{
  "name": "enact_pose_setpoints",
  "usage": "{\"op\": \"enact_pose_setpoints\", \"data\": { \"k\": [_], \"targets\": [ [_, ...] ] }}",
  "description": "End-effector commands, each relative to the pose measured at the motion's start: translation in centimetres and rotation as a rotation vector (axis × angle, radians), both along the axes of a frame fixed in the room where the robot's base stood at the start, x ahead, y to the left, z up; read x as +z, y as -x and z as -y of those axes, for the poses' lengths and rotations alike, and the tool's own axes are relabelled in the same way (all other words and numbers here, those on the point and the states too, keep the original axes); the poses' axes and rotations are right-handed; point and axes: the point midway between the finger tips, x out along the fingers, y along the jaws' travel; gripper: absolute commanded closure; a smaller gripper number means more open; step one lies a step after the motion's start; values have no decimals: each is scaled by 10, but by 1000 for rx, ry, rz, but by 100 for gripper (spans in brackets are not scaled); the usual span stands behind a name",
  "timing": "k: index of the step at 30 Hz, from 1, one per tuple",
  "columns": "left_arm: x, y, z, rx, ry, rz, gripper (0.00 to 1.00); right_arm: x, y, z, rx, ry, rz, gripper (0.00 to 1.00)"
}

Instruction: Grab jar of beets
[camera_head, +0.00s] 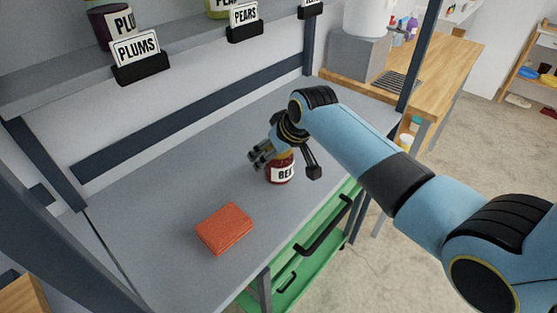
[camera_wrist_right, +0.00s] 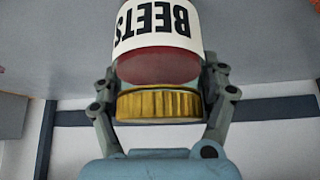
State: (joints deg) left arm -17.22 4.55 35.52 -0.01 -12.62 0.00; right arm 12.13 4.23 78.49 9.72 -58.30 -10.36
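The jar of beets (camera_head: 281,174) stands upright on the grey workbench, with a dark red body and a white label. My right gripper (camera_head: 284,164) is above it, with one finger on each side of the jar. A gap shows between the jar and the finger on the right, so the gripper is open. In the right wrist view the jar (camera_wrist_right: 158,62) appears upside down, with its gold lid (camera_wrist_right: 158,103) between the two fingers. The fingertips are partly hidden there. My left gripper is not in view.
A folded orange cloth (camera_head: 224,229) lies on the workbench (camera_head: 165,205), left of the jar. A shelf above holds a plums sign (camera_head: 137,50) and a pears sign (camera_head: 244,19). A green drawer front (camera_head: 318,245) with dark handles is below the bench edge. The bench's left part is clear.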

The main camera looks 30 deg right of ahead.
Motion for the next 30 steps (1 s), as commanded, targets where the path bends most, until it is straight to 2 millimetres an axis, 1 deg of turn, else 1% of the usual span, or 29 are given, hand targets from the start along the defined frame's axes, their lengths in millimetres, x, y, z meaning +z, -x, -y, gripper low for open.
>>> {"op": "enact_pose_setpoints", "data": {
  "k": [1, 2, 12, 15, 23, 26, 30],
  "targets": [
    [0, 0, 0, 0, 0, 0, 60, 0, 0, 0, 0, 0, 0, 33],
    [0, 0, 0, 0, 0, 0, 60, 0, 0, 0, 0, 0, 0, 37],
    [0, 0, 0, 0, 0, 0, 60, 0, 0, 0, -1, 1, -1, 81],
    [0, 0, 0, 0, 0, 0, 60, 1, -1, 0, 0, 1, 3, 91],
    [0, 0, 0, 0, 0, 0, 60, 3, -1, 0, 0, 1, 3, 91],
    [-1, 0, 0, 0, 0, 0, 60, 8, -1, 0, 0, 1, 4, 91],
    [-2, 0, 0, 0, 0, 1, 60, 23, -2, 0, 1, 1, 6, 91]
  ]
}}
